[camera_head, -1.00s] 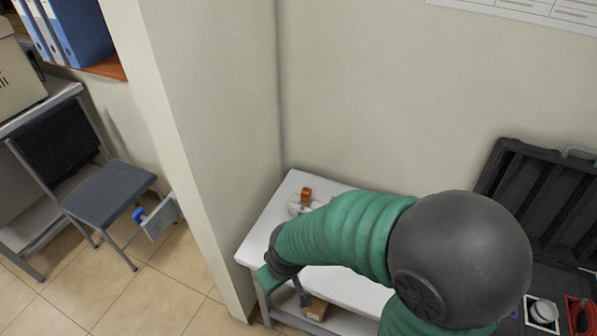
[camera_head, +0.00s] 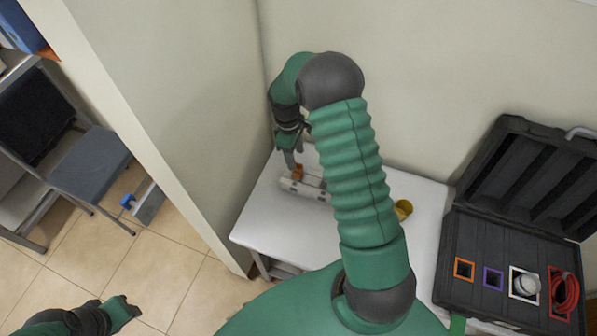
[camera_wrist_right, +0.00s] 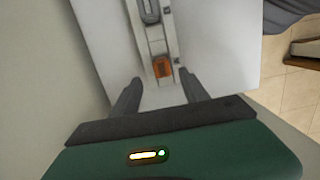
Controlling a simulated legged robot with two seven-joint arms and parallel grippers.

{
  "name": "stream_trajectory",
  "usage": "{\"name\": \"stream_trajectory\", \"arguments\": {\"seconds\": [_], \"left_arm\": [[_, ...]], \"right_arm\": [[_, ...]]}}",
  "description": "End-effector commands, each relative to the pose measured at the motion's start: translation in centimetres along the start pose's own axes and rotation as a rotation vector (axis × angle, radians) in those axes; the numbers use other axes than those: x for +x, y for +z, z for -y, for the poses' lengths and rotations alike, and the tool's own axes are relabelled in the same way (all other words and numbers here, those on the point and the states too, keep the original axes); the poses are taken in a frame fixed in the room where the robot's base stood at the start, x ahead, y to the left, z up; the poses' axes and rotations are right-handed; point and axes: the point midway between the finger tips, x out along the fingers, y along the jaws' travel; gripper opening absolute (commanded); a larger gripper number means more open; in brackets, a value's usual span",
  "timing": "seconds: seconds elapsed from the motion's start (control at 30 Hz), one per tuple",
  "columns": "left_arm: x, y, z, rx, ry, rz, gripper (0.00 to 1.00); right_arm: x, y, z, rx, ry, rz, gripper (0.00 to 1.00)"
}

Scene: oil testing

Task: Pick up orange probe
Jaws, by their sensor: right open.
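The orange probe (camera_head: 297,172) sits in a pale holder (camera_head: 314,191) on the white table (camera_head: 262,220). In the right wrist view the orange probe (camera_wrist_right: 162,68) is at the near end of the holder (camera_wrist_right: 157,47), with a grey piece further along it. My right gripper (camera_head: 291,160) points down just above the probe. In the wrist view its fingers (camera_wrist_right: 160,92) are spread, with the probe just beyond them and nothing between them. My left gripper (camera_head: 122,312) is at the lower left, over the floor, far from the table; its jaws are unclear.
An open black case (camera_head: 458,300) with orange, purple, white and red framed slots is at the right. A yellow round item (camera_head: 403,209) lies on the table, partly behind my right arm. The wall corner (camera_head: 170,130) stands close left of the table. A chair (camera_head: 90,165) is further left.

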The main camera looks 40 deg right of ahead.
Motion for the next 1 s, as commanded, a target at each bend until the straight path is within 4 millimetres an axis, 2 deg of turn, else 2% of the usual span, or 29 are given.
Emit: {"name": "stream_trajectory", "arguments": {"seconds": [0.17, 0.43, 0.67, 1.0], "left_arm": [[-0.4, -0.1, 0.0, 0.000, 0.000, 0.000, 0.36], [-1.4, -0.3, 0.0, 0.000, 0.000, 0.000, 0.36], [-1.3, -0.3, 0.0, 0.000, 0.000, 0.000, 0.36], [-1.3, -0.3, 0.0, 0.000, 0.000, 0.000, 0.36]], "right_arm": [[1.6, 0.0, 0.4, -0.001, 0.004, 0.002, 0.53], [6.0, 0.2, 0.0, -0.002, 0.004, 0.002, 0.53], [6.6, 0.3, -0.3, -0.001, 0.003, -0.002, 0.53], [6.4, 0.2, -0.1, -0.001, 0.006, 0.000, 0.10]]}}
